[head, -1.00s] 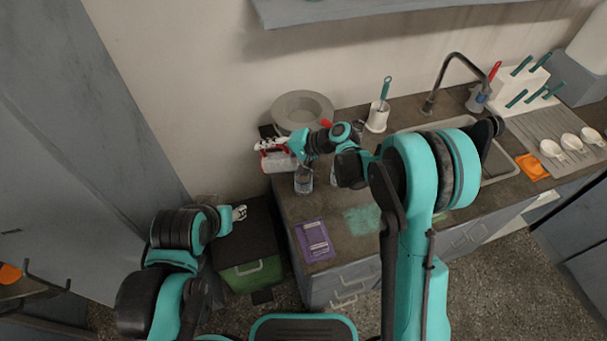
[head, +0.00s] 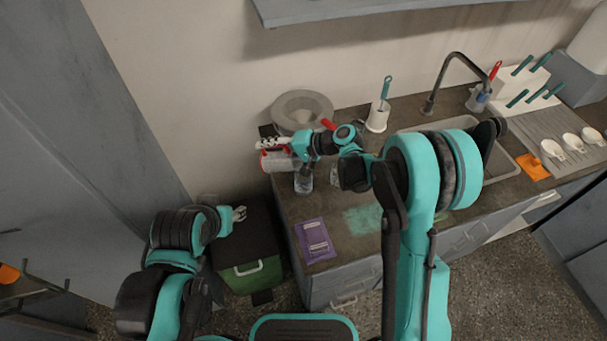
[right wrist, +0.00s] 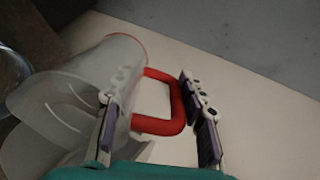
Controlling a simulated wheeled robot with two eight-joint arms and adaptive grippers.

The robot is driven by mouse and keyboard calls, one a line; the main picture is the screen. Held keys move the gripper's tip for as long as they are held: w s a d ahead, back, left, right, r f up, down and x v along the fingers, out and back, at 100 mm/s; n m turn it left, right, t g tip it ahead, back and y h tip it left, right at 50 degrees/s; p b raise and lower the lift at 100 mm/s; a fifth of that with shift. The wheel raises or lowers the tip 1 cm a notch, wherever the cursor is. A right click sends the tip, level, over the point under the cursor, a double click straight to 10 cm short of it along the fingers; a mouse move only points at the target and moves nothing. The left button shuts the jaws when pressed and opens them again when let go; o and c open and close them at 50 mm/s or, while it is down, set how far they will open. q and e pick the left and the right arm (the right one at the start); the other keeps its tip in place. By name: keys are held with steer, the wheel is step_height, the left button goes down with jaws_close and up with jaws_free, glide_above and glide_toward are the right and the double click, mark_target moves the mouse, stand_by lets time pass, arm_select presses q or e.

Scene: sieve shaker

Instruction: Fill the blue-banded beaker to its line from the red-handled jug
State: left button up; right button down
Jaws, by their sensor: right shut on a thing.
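The red-handled jug (head: 277,163) is a whitish, see-through vessel, held at the left end of the counter. In the right wrist view the jug (right wrist: 75,85) lies tilted, its red handle (right wrist: 178,100) between my fingers. My right gripper (head: 272,144) is shut on this handle; it also shows in the right wrist view (right wrist: 155,112). A clear beaker (head: 304,182) with a bluish tint stands just right of and below the jug; its band and line are too small to read. My left gripper (head: 240,213) is empty, away from the counter; its jaw opening is unclear.
A grey round pan-like thing (head: 302,108) stands behind the jug. Another clear vessel (head: 335,175) is partly hidden by my right arm. A purple packet (head: 315,240) lies at the counter's front left. A sink (head: 500,165) and tap (head: 440,80) are to the right.

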steer(key=shift+d+y+b, duration=0.3)
steer(key=shift+y+b, duration=0.2)
steer(key=shift+b, duration=0.1)
stand_by(3.0)
